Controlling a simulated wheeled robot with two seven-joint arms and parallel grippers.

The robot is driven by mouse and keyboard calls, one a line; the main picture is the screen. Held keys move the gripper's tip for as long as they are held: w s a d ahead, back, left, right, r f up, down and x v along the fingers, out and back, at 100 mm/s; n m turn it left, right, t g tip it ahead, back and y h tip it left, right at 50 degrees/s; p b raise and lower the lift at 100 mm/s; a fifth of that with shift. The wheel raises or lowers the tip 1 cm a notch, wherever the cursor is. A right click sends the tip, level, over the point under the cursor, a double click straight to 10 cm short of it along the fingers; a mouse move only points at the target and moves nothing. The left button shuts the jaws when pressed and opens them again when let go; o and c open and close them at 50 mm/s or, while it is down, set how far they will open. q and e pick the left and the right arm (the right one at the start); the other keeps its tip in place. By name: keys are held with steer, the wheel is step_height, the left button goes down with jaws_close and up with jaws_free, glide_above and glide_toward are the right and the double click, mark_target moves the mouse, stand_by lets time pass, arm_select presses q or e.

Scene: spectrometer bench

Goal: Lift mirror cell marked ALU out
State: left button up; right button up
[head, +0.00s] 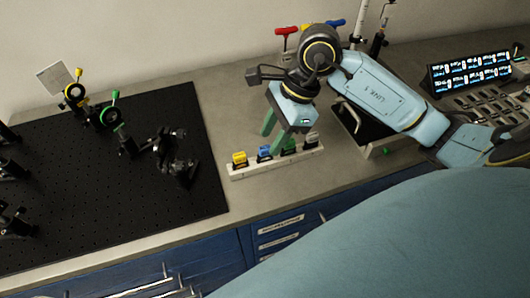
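A pale rack (240,172) on the bench holds a row of small cells. From left to right I see a yellow cell (239,158), a blue cell (264,153), a green cell (289,146) and a grey cell (311,141). No ALU marking is readable at this size. My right gripper (272,141) points down at the rack, its green fingers apart with a gap between them. The fingertips are close to the blue and green cells; whether they touch any is unclear. I see nothing held between them. My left gripper is out of view.
A black perforated board (120,205) with several optic mounts lies to the left. A black-topped stand (362,124) is right of the rack. Red and blue T-handled tools stand behind my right arm. A lit display (470,72) stands at the far right. Bare bench lies before the rack.

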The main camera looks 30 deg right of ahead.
mark_target(265, 147)
steer(key=shift+a+x, duration=0.15)
steer(key=shift+x, duration=0.8)
steer(key=shift+a+x, duration=0.15)
steer(key=shift+x, duration=0.8)
steer(key=shift+r, duration=0.15)
jaws_close()
